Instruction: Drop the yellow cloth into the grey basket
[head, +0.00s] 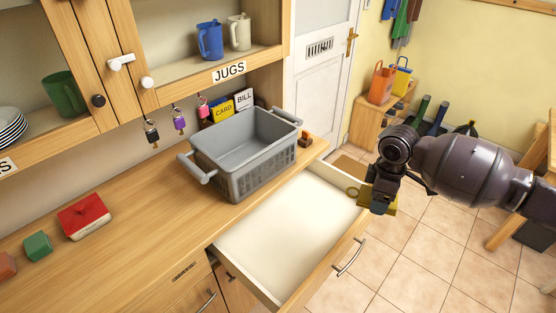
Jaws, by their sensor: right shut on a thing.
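The grey basket (240,151) stands on the wooden counter, open at the top, with a handle at each end. It looks empty from here. My right gripper (377,203) comes in from the right and is shut on the yellow cloth (392,209). The cloth is at the far right end of the open drawer, to the right of the basket and apart from it. The gripper hides part of the cloth. My left gripper is not in view.
An open drawer (289,233) with a pale bottom juts out in front of the basket. A red box (83,216) and green block (38,246) lie on the counter.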

